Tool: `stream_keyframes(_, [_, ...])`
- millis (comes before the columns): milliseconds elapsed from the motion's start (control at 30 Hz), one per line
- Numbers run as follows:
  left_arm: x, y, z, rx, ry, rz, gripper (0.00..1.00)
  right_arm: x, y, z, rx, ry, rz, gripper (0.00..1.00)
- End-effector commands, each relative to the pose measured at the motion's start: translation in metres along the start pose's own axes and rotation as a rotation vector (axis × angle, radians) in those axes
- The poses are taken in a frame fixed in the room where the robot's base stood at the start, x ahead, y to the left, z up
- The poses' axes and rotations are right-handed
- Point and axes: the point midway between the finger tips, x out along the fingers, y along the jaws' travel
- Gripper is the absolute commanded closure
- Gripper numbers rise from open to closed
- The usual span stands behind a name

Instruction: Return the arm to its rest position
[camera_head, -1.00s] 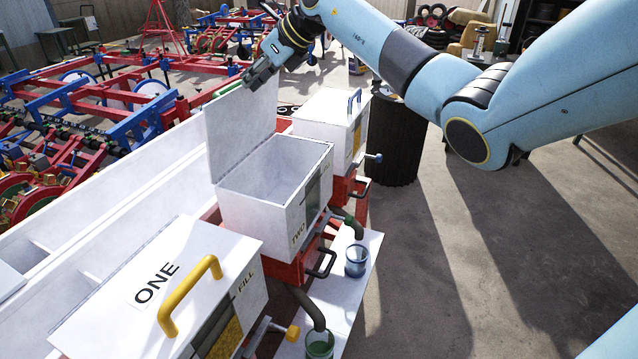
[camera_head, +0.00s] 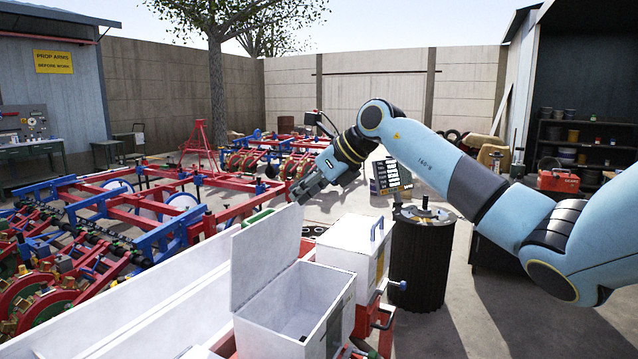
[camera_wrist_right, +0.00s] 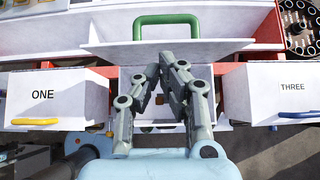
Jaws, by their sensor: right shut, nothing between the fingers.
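My right arm comes in from the right in the head view. Its gripper (camera_head: 302,192) is at the top right corner of the raised white lid (camera_head: 262,250) of the middle box (camera_head: 315,312); I cannot tell whether it touches. In the right wrist view the gripper's fingers (camera_wrist_right: 165,62) come together with nothing held between them. Beyond them is the lid's green handle (camera_wrist_right: 166,24), apart from the fingers as far as I can see. The box stands open below. My left gripper is not in view.
Box ONE (camera_wrist_right: 58,95) and box THREE (camera_wrist_right: 270,92) flank the open box, lids shut. A dark ribbed drum (camera_head: 420,262) stands under my right arm. Red and blue farm machinery (camera_head: 130,215) fills the left. Concrete floor is open at the right.

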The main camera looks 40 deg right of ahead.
Motion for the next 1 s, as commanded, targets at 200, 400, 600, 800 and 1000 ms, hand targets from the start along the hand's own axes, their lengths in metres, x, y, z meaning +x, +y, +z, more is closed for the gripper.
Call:
stream_keyframes(200, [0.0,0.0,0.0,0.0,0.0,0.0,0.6,-0.039,-0.002,-0.001,-0.003,0.003,-0.004,1.0])
stream_keyframes(400, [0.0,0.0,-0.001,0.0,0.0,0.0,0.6,-0.05,0.0,0.0,0.0,0.001,0.0,1.0])
stream_keyframes(600, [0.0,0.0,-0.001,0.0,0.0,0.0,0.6,-0.05,0.003,0.001,0.003,-0.008,0.007,1.0])
stream_keyframes(800, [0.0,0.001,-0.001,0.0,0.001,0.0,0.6,-0.034,0.072,0.029,0.123,-0.262,0.194,1.0])
stream_keyframes(1000, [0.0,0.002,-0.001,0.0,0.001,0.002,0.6,-0.072,0.148,0.077,0.672,-0.786,0.512,1.0])
